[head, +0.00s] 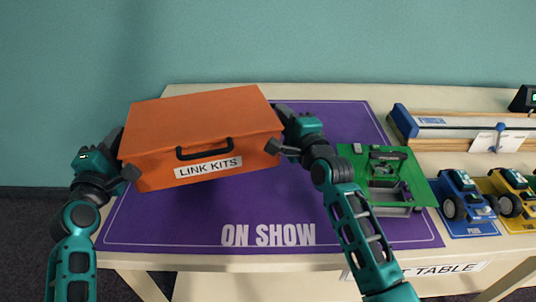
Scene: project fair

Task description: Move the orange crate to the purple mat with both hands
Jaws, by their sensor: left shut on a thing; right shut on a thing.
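The orange crate (200,125) is a closed box with a black handle and a label reading "LINK KITS". It is in the head view, over the left and middle part of the purple mat (270,236), which reads "ON SHOW". The crate sits slightly tilted in the picture, its right side higher. I cannot tell if its underside touches the mat. My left gripper (126,160) is shut on the crate's left side. My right gripper (276,132) is shut on its right side. The fingertips are partly hidden against the crate.
A green board (412,180) with a grey mechanism overlaps the mat's right edge. Blue (464,196) and yellow (508,194) toy vehicles stand to its right. A long rail device (455,126) lies behind them. The mat's front strip is clear, near the table's front edge.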

